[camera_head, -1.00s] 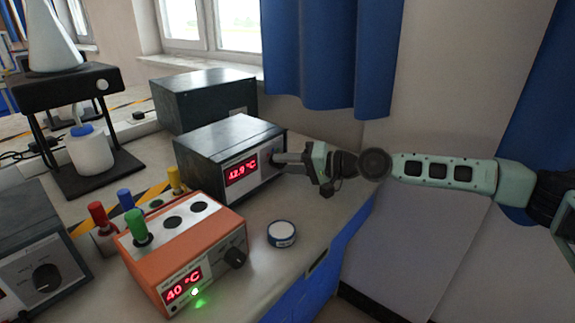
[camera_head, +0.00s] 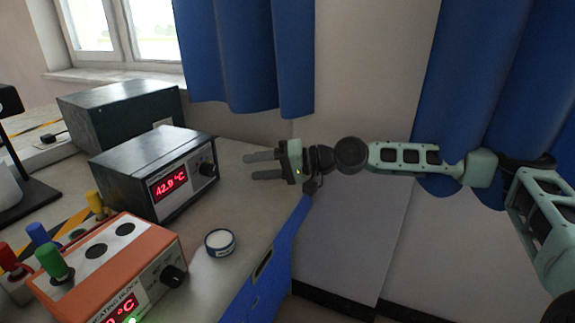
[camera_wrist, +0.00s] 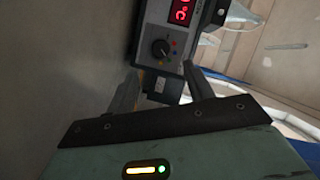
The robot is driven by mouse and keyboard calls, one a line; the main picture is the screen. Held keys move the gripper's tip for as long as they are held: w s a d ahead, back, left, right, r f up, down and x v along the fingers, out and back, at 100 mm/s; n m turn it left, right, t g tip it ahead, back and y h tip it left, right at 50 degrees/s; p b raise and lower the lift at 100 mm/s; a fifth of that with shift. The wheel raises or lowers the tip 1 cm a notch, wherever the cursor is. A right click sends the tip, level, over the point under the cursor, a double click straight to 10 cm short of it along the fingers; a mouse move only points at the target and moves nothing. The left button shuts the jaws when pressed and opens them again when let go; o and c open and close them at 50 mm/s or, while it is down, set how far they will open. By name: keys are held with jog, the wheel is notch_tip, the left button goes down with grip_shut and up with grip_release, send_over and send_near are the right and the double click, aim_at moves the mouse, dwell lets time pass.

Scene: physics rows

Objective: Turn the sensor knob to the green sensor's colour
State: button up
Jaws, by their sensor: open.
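The dark meter box (camera_head: 150,160) with a red 42.9 °C display stands on the bench, its black knob (camera_head: 206,168) on the front panel. The knob also shows in the wrist view (camera_wrist: 160,48), with small coloured dots around it; its pointer is too small to read surely. The green sensor (camera_head: 52,260) stands upright in the orange heating block (camera_head: 150,254) at lower left. My gripper (camera_head: 252,166) is open and empty, to the right of the knob and apart from it, fingers pointing towards the panel.
A red sensor (camera_head: 9,258), a blue one (camera_head: 38,234) and a yellow one (camera_head: 95,202) stand near the block. A small round tin (camera_head: 220,242) lies on the bench. Another dark box (camera_head: 120,110) is behind. Blue curtains hang at the back.

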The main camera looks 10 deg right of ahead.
jog(key=v, duration=0.7)
jog(key=shift+d, duration=0.2)
